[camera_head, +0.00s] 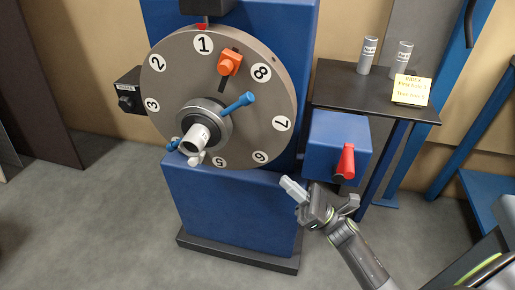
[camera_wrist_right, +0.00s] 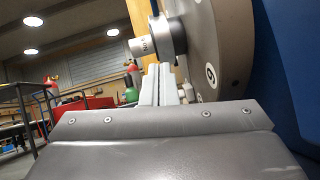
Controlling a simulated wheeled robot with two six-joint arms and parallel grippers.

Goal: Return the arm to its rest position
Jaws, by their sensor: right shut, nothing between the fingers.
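My right arm reaches in from the lower right in the head view. Its gripper (camera_head: 292,189) is shut and empty, in front of the blue machine, below and left of the red-handled blue box (camera_head: 325,140). In the right wrist view the closed pale fingers (camera_wrist_right: 160,84) point ahead, with the dial's hub and cylinder (camera_wrist_right: 157,38) beyond and above them. My left gripper is not in view.
A large grey numbered dial (camera_head: 170,85) with an orange block (camera_head: 230,62) and a blue handle (camera_head: 239,104) fronts the blue machine (camera_head: 240,205). A black shelf (camera_head: 340,92) holds two labelled cylinders and a yellow note (camera_head: 411,90). Open grey floor (camera_head: 90,225) lies left.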

